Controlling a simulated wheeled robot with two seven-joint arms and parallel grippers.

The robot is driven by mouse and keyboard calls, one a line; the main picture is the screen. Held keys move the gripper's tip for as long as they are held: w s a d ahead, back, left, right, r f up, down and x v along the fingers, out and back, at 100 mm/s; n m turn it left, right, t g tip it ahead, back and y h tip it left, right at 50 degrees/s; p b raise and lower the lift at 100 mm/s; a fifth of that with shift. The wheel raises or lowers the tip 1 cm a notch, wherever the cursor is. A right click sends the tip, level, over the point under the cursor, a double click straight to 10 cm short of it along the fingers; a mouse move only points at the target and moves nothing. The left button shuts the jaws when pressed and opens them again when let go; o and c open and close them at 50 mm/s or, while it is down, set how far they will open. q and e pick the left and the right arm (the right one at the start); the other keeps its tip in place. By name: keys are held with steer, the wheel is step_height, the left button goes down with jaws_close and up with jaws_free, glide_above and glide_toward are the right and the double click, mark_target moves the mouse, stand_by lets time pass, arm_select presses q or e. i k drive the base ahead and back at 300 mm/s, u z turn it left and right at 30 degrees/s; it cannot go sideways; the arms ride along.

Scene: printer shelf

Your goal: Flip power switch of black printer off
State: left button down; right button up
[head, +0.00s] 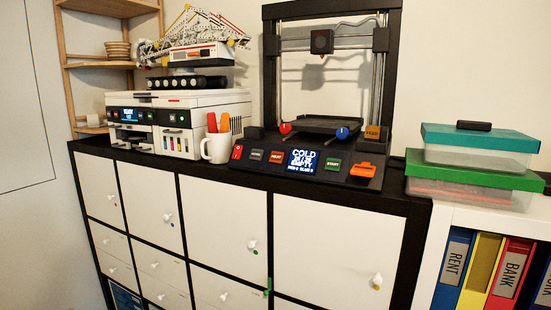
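The black printer (323,95), an open-frame 3D printer, stands on top of the cabinet right of centre. Its sloped front panel has a lit blue screen (303,161) with text including "COLD" and "EMPTY". A small red switch (237,152) sits at the panel's left end; its position is too small to read, and I cannot tell for sure that it is the power switch. Dark, red and green buttons flank the screen, and an orange piece (363,170) is at the right end. Neither of my grippers shows in the head view.
A white printer (180,120) with a model on top stands to the left. A white mug (215,148) with orange-handled tools is close to the black printer's left side. Lidded boxes (470,165) stand on the right shelf above binders. The cabinet (320,235) has white doors with knobs.

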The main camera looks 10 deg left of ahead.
mark_target(239, 149)
steer(key=z, duration=0.55)
steer(key=k, duration=1.25)
steer(key=u, duration=0.35)
steer(key=i, duration=0.7)
steer(key=u, duration=0.45)
steer(key=i, duration=0.8)
steer(key=z, duration=0.45)
